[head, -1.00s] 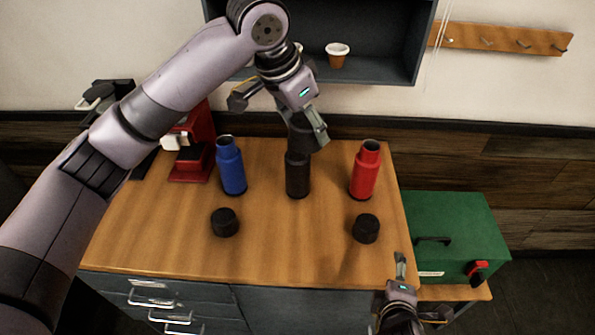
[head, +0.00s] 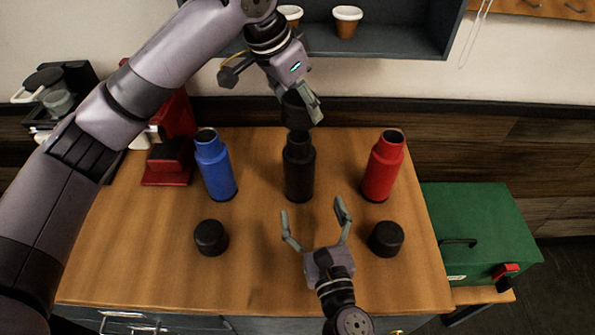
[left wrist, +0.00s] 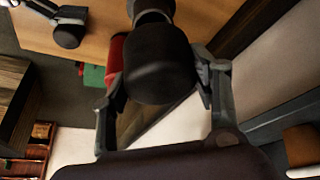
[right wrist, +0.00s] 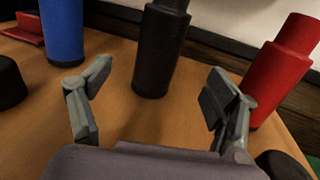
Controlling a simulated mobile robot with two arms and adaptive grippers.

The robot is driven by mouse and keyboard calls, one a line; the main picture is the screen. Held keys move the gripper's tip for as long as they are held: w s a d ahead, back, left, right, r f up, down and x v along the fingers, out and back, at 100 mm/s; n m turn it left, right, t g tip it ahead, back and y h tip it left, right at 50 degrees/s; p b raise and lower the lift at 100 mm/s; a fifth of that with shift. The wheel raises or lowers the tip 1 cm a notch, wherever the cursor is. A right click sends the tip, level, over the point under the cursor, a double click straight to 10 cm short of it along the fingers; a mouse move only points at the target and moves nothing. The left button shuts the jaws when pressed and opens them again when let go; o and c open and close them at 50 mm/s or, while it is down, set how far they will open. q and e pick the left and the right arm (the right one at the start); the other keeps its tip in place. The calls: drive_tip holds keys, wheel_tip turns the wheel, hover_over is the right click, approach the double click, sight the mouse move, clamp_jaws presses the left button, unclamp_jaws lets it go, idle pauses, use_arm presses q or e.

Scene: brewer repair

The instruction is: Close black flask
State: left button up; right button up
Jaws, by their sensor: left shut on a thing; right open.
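The black flask (head: 299,170) stands upright on the wooden counter between the blue and red flasks. My left gripper (head: 300,108) is above it, shut on a black lid (head: 295,112). The lid is right over the flask's mouth; I cannot tell whether they touch. In the left wrist view the lid (left wrist: 160,65) sits between the fingers and partly hides the flask behind it. My right gripper (head: 312,209) is open and empty in front of the black flask. In the right wrist view the flask (right wrist: 160,50) stands beyond and between its spread fingers.
The blue flask (head: 215,168) and red flask (head: 383,168) stand open on either side. Two black lids, left (head: 211,237) and right (head: 386,239), lie on the counter (head: 150,265) in front. A red machine (head: 170,160) is at left, a green box (head: 475,225) at right.

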sight(305, 132)
use_arm(q)
drive_tip(key=shift+s+r, duration=0.1)
drive_tip(key=shift+s, duration=0.1)
use_arm(e)
drive_tip(key=shift+s, duration=0.15)
use_arm(q)
drive_tip(key=shift+w, duration=0.1)
use_arm(e)
drive_tip(key=shift+w, duration=0.25)
use_arm(q)
drive_tip(key=shift+w, duration=0.1)
use_arm(e)
drive_tip(key=x, duration=1.1)
drive_tip(key=shift+w+a, duration=0.1)
drive_tip(key=shift+w, duration=0.3)
drive_tip(key=c, duration=1.8)
use_arm(q)
drive_tip(key=shift+f, duration=2.6)
